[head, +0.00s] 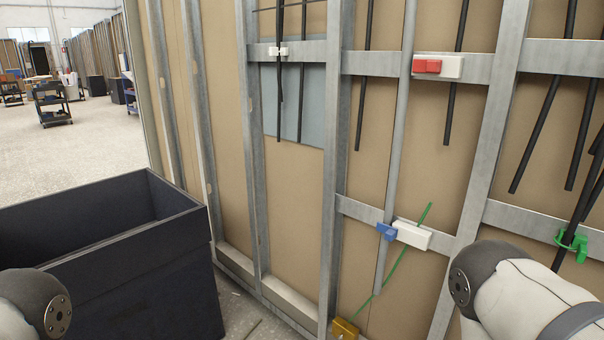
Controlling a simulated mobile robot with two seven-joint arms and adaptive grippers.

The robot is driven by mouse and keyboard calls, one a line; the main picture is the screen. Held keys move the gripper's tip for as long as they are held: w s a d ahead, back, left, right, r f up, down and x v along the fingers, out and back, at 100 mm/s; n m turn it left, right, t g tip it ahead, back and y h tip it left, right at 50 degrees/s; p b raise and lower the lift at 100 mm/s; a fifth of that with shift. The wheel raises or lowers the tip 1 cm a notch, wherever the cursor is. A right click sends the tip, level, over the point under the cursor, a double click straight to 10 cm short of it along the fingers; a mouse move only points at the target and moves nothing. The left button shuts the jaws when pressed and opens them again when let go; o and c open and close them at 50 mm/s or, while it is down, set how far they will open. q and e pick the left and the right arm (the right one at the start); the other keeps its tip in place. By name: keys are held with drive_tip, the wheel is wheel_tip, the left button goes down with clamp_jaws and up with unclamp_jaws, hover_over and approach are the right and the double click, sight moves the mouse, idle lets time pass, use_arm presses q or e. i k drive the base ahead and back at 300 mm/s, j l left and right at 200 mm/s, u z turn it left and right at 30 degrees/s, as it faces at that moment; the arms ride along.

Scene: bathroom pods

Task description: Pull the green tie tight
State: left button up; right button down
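A thin green strip (398,264) runs diagonally past a white block with a blue piece (386,231) on a metal crossbar. Its upper end sticks out above the block, and its lower end hangs down to the left. A second green piece (572,246), looped or clip-like, sits at black cables at the right edge. I cannot tell how tightly it holds them. Links of my arms show at the lower left and lower right, but neither gripper is in view. My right arm covers part of the wall below the second green piece.
A dark open bin (160,270) stands at the left, close to the stud wall. A red and white block (438,67) sits on the upper crossbar, and a yellow block (344,328) is low down. Several black cables hang on the wall. Open floor (70,150) lies behind the bin.

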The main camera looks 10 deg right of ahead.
sight(580, 254)
drive_tip(key=z, duration=1.75)
